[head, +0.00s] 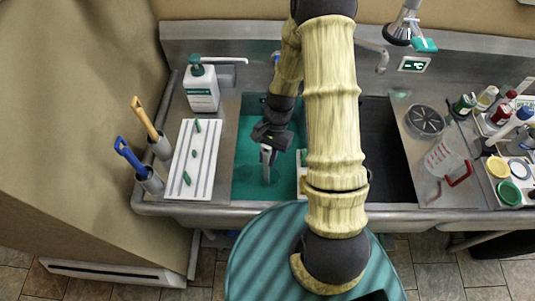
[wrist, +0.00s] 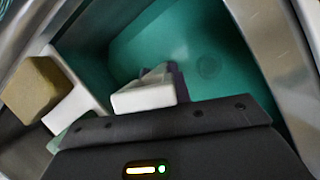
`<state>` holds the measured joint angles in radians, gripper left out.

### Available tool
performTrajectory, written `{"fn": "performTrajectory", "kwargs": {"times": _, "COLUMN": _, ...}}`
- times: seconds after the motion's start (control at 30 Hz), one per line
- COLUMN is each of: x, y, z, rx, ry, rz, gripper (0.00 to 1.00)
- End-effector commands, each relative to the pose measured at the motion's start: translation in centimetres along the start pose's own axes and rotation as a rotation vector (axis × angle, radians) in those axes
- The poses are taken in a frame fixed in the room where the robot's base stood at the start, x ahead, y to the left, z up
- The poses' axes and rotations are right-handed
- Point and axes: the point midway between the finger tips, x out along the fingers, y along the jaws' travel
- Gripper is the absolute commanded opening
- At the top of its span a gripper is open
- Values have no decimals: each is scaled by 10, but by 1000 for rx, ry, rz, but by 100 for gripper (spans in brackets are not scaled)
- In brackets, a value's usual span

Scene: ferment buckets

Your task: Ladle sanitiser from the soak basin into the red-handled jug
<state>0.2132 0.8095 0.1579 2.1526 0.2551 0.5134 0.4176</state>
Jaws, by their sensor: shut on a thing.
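The soak basin (head: 246,170) is the teal-filled left sink bay, and its teal liquid fills much of the wrist view (wrist: 240,75). My gripper (head: 268,150) is over the basin, pointing down. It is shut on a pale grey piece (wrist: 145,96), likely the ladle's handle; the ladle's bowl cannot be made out. The clear jug (head: 440,158) with a red handle (head: 460,176) is on the right drainboard, well away from my gripper.
A white piece with a tan block (wrist: 32,90) sits at the basin's side. A dark empty sink bay (head: 390,150) lies between basin and jug, partly behind my arm. A ribbed white tray (head: 193,160), a pump bottle (head: 201,90) and two handled tools stand left. Several bottles crowd the right.

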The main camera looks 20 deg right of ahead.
Motion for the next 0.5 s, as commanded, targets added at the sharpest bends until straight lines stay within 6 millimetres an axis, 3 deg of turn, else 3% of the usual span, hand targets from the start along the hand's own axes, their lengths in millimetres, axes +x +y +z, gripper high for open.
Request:
{"fn": "performTrajectory", "kwargs": {"times": 0.13, "x": 10, "y": 0, "z": -4, "rx": 0, "ry": 0, "rz": 0, "gripper": 0}}
{"fn": "performTrajectory", "kwargs": {"times": 0.5, "x": 12, "y": 0, "z": -5, "rx": 0, "ry": 1, "rz": 0, "gripper": 0}}
